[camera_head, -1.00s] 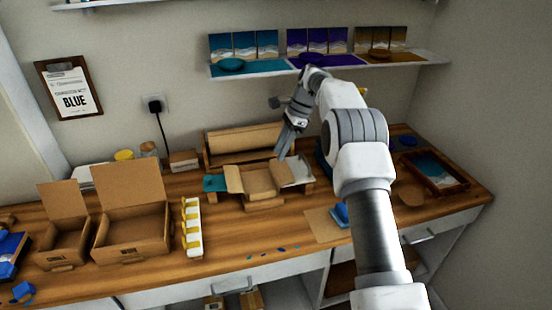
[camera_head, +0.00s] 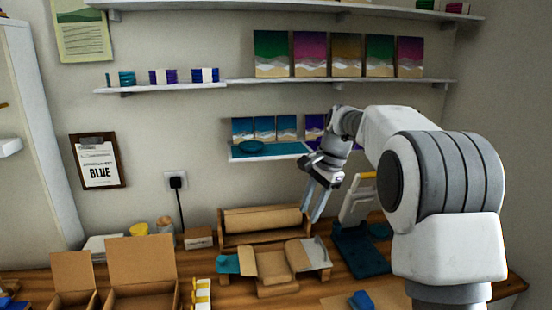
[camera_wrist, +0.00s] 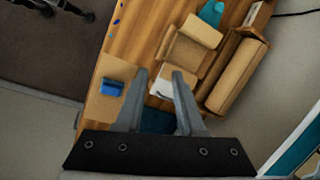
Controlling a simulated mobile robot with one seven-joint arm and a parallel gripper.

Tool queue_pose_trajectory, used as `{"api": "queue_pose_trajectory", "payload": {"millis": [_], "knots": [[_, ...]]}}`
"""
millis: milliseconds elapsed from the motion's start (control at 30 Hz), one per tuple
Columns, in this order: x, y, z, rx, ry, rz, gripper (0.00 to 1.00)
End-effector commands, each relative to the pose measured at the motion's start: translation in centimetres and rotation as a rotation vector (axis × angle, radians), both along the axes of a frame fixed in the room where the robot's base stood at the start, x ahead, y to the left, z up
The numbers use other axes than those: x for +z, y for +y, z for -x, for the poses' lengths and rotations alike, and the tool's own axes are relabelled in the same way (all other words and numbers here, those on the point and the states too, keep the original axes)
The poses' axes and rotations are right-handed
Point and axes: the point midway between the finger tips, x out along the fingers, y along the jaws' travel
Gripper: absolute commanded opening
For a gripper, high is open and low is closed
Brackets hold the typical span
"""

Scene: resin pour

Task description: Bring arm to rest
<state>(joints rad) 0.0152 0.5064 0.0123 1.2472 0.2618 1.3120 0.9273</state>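My arm reaches in from the right in the head view. My gripper (camera_head: 318,204) hangs in the air with its fingers pointing down, above the right side of the workbench. In the wrist view my gripper (camera_wrist: 158,78) has its two fingers apart, with nothing between them but the bench far below. The wooden workbench (camera_head: 225,292) runs along the bottom of the head view. On it, below and left of my gripper, is an opened cardboard piece (camera_head: 273,265) with a teal item (camera_head: 228,264) at its left end.
Open cardboard boxes (camera_head: 140,265) stand at the bench's left. A dark teal stand (camera_head: 358,248) is right of my gripper, partly hidden by my arm. A blue object (camera_wrist: 112,87) lies on a brown sheet. Shelves (camera_head: 330,81) line the wall. A clipboard reading BLUE (camera_head: 98,160) hangs left.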

Motion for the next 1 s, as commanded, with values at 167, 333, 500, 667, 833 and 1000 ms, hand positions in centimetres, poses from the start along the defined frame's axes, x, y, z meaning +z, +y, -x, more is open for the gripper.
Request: {"api": "queue_pose_trajectory", "payload": {"millis": [167,333,500,667,833,1000], "knots": [[3.6,-0.8,4.9,0.128,-0.098,0.061,0.38],[5.6,-1.6,9.8,0.252,-0.179,0.125,0.38],[6.7,-2.4,15.0,0.379,-0.257,0.194,0.38],[6.7,-3.2,19.9,0.499,-0.325,0.264,0.38],[5.7,-3.9,25.0,0.630,-0.391,0.344,0.38],[3.8,-4.6,29.5,0.758,-0.450,0.426,0.38]]}}
